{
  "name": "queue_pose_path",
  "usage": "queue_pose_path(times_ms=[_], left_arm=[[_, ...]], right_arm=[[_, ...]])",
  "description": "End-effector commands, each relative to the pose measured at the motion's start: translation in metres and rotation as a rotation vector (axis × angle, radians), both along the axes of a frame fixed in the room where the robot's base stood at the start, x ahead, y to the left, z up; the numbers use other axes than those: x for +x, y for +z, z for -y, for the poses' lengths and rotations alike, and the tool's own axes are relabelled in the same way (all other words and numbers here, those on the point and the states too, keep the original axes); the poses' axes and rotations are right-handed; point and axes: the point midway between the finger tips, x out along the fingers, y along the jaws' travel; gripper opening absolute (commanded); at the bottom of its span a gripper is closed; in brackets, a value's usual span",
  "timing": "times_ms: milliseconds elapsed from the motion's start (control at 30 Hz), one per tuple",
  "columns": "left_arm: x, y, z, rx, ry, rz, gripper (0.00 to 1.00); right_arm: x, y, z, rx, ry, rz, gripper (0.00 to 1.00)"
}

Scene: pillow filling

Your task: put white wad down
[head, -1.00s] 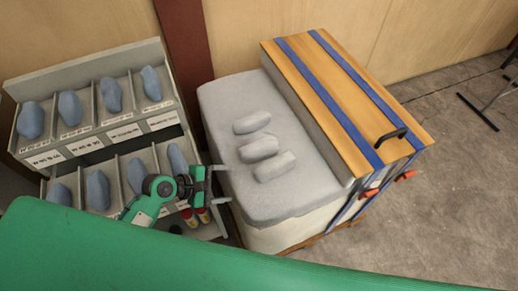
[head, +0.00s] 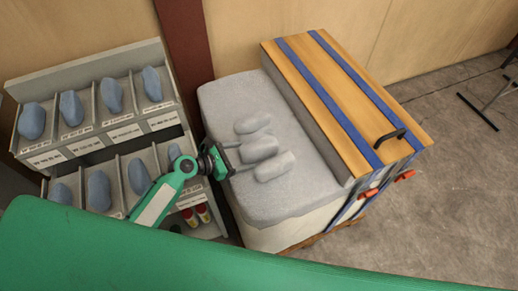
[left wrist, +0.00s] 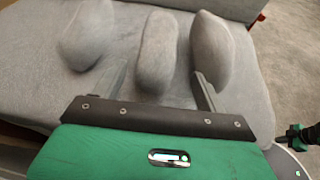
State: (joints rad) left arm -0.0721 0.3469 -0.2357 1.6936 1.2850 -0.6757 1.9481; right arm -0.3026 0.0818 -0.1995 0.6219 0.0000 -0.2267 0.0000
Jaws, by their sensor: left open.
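Three greyish-white wads lie side by side on the grey cushion (head: 225,105): a back one (head: 252,122), a middle one (head: 259,149) and a front one (head: 274,166). My left gripper (head: 245,156) is open at the left ends of the middle and front wads. In the left wrist view, the left gripper (left wrist: 159,88) has its fingers on either side of the near end of the middle wad (left wrist: 157,50). The right finger overlaps the right wad (left wrist: 211,50) in the picture; I cannot tell if they touch. The left wad (left wrist: 88,35) lies outside the left finger.
A grey rack (head: 95,146) with blue wads in labelled bins stands at the left. A wooden panel (head: 315,75) with blue straps and a black handle (head: 391,137) stands along the cushion's right side. The cushion's front part is clear.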

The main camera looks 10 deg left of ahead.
Motion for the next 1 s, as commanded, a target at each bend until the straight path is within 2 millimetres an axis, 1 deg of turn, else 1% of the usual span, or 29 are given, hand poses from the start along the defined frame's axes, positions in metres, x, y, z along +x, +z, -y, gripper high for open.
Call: queue_pose_path(times_ms=[167,400,500,700,767,800,1000], left_arm=[[0.011,-0.008,0.009,-0.001,0.000,0.000,0.74],[0.031,-0.023,0.028,0.000,0.000,0.000,0.74],[0.034,-0.026,0.032,0.001,-0.001,0.000,0.74],[0.034,-0.026,0.032,0.001,0.000,0.000,0.74],[0.034,-0.026,0.032,0.001,0.000,0.000,0.64],[0.034,-0.026,0.032,0.001,0.000,0.000,0.56],[0.034,-0.026,0.032,0.001,0.000,0.001,0.18]], right_arm=[[0.002,0.002,0.002,-0.001,0.002,0.004,0.00],[0.003,0.003,0.001,0.000,0.002,0.009,0.00],[0.004,0.003,0.001,0.000,0.002,0.010,0.00],[0.003,0.003,-0.003,0.004,0.000,0.009,0.00],[0.003,0.003,-0.005,0.006,0.000,0.009,0.00],[0.003,0.003,-0.006,0.007,0.000,0.009,0.00],[0.003,0.003,-0.007,0.008,-0.001,0.008,0.00]])
